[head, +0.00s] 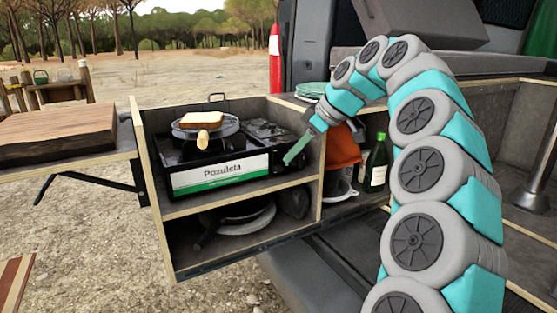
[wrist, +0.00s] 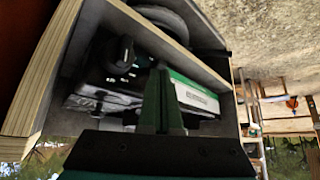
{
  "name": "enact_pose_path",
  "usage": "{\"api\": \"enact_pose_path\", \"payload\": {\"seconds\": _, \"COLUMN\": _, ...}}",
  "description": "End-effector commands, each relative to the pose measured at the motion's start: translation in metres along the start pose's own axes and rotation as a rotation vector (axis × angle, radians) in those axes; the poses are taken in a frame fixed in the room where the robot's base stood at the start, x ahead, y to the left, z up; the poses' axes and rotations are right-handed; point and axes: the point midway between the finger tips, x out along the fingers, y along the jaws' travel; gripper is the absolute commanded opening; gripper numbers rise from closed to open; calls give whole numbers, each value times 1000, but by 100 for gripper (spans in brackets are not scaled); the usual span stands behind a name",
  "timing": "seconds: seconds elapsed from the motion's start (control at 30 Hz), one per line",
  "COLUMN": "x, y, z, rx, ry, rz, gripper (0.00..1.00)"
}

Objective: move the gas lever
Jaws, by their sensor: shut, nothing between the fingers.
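The camping stove (head: 222,175), black with a white and green "Pozuleta" front panel, stands on the upper shelf of the wooden drawer unit. Its panel also shows in the wrist view (wrist: 196,96), seen at an odd angle. I cannot make out the gas lever for certain; the stove's right end (head: 266,131) is dark and partly behind my gripper. My gripper (head: 289,160) is shut and empty, with its green fingertips pointing down and left near the stove's right end. The fingers (wrist: 161,98) also show in the wrist view. Whether they touch the stove cannot be told.
A pan (head: 206,128) with a slice of bread (head: 202,119) sits on the stove. The unit's divider (head: 316,185) is close to my gripper. Right of it are an orange item (head: 345,146) and a green bottle (head: 376,163). A wooden board (head: 58,133) lies at left.

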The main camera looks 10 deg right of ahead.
Motion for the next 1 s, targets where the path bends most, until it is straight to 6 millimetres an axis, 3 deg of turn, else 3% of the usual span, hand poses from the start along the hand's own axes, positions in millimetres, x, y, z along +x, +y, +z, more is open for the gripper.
{"api": "enact_pose_path", "payload": {"seconds": 0.1, "x": -12, "y": 1, "z": 8, "rx": 1, "ry": 1, "rz": 2, "gripper": 0}}
{"api": "enact_pose_path", "payload": {"seconds": 0.57, "x": -19, "y": 2, "z": 8, "rx": 1, "ry": 2, "rz": 3, "gripper": 0}}
{"api": "enact_pose_path", "payload": {"seconds": 1.0, "x": -69, "y": 1, "z": 8, "rx": 0, "ry": 1, "rz": 7, "gripper": 0}}
